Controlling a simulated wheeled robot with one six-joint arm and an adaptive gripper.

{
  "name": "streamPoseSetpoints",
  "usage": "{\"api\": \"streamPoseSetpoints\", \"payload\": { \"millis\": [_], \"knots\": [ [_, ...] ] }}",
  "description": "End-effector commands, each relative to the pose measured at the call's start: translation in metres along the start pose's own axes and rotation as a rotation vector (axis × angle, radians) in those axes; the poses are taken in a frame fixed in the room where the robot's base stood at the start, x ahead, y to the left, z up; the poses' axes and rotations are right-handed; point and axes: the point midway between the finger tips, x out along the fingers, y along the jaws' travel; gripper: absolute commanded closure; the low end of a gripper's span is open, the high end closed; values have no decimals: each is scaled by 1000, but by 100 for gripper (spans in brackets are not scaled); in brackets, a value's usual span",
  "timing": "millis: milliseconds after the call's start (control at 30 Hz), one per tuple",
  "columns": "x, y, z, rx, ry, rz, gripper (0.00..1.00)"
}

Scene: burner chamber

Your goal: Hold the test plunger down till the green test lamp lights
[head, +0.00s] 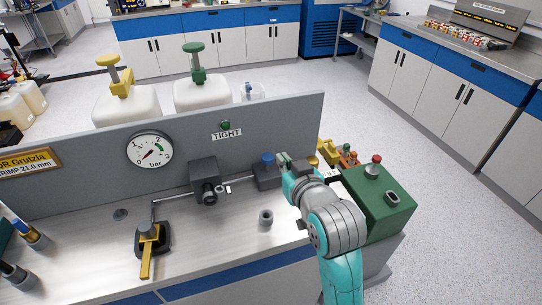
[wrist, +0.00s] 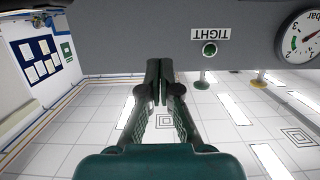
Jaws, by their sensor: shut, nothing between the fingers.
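The test plunger looks like the blue-topped knob (head: 267,158) on a dark block (head: 268,178) in front of the grey panel. The green test lamp (head: 225,126) sits above the TIGHT label (head: 227,135). It looks dull green, without a clear glow, and also shows in the wrist view (wrist: 210,48). My gripper (head: 284,160) is shut and empty, just right of the blue knob. Whether it touches the knob cannot be told. In the wrist view its fingertips (wrist: 160,72) are together and the plunger is not visible.
A round bar gauge (head: 150,150) is on the panel. A grey block (head: 204,180) and a yellow-handled valve (head: 148,250) stand left on the bench. A small grey cup (head: 266,217) stands in front. A green box with a red button (head: 378,200) is on the right.

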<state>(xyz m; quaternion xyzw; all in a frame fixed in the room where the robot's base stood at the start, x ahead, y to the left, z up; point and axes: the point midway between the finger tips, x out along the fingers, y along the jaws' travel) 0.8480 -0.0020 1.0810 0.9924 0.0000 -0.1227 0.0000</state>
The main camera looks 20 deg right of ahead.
Motion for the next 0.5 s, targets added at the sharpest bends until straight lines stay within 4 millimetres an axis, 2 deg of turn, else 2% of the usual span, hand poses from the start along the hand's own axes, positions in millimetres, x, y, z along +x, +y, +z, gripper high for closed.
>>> {"api": "streamPoseSetpoints", "payload": {
  "millis": [300,500],
  "knots": [
    [3,0,0,0,1,0,100],
    [26,0,0,0,-1,0,100]
  ]
}}
